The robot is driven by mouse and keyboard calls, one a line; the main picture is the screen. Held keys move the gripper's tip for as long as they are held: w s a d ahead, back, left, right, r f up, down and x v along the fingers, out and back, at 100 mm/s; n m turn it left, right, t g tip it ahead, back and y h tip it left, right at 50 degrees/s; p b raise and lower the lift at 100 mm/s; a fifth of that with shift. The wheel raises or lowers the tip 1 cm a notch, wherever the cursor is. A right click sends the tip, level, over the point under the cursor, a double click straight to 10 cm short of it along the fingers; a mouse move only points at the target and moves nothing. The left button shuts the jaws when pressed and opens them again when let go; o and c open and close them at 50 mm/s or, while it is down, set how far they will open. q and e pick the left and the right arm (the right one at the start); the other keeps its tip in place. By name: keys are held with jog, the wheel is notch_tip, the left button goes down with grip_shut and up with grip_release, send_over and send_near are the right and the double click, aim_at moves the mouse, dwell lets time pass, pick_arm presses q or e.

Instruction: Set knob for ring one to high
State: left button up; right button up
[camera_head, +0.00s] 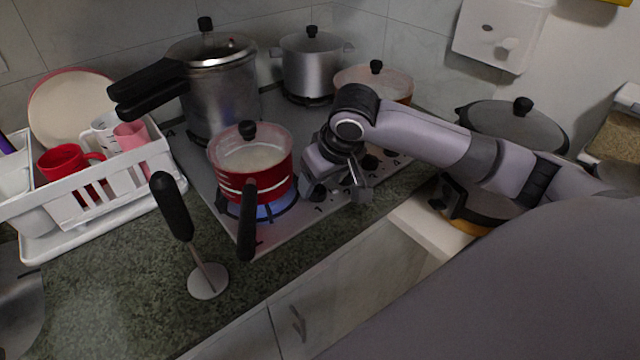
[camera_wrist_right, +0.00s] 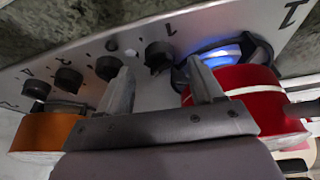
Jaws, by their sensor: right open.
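The knob for ring one (camera_wrist_right: 159,56) is a black round knob beside a printed 1 on the steel cooktop, in the right wrist view. My right gripper (camera_wrist_right: 160,70) is open, its two fingertips on either side of this knob in the picture. I cannot tell whether they touch it. In the head view the right gripper (camera_head: 337,190) is over the front strip of the cooktop, right of the red pot (camera_head: 252,170), and hides most of the knob area. Ring one (camera_wrist_right: 222,50) burns with a blue flame under the red pot. My left gripper is not in view.
Further black knobs (camera_wrist_right: 109,67) sit in a row along the strip. A pressure cooker (camera_head: 220,90), a steel pot (camera_head: 311,65) and an orange pot (camera_wrist_right: 45,132) stand on the cooktop. The red pot's black handle (camera_head: 247,222) points forward. A dish rack (camera_head: 75,215) is at left.

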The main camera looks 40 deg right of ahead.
jog(key=v, duration=0.4)
jog(key=shift+r, duration=0.3)
jog(key=shift+s, duration=0.1)
